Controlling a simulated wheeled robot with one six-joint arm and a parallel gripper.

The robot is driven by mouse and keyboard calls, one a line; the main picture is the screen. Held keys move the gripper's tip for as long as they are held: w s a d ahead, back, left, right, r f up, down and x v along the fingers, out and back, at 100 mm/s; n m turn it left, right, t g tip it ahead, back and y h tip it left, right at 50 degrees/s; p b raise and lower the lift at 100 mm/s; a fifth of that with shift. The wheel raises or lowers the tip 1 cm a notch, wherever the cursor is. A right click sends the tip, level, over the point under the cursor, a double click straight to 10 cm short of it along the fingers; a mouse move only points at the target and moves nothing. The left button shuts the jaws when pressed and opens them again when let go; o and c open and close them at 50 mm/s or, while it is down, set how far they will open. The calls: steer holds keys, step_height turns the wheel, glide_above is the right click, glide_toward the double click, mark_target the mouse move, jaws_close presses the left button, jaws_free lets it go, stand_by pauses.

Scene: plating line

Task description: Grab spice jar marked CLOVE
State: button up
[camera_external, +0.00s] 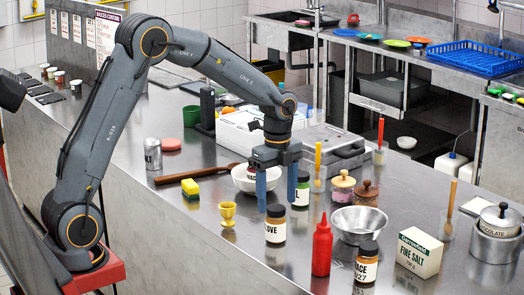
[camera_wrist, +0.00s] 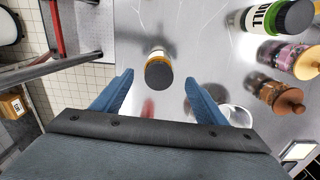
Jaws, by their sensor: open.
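In the wrist view, a dark-lidded jar with a yellow-orange rim (camera_wrist: 158,70) appears between the fingertips of my gripper (camera_wrist: 158,82), apart from both. Its label is not readable there, but its place fits the same jar.
A yellow egg cup (camera_external: 227,212) stands left of the jar, and a red squeeze bottle (camera_external: 322,248) to its right. A jar marked "ACE" (camera_external: 367,265) is farther right.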

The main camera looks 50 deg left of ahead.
mark_target(276, 222)
steer(key=shift+s+f+p, duration=0.15)
steer(key=shift+f+p, duration=1.25)
steer(key=shift+f, duration=2.6)
steer(key=c, duration=1.3)
steer(key=shift+r, duration=0.1)
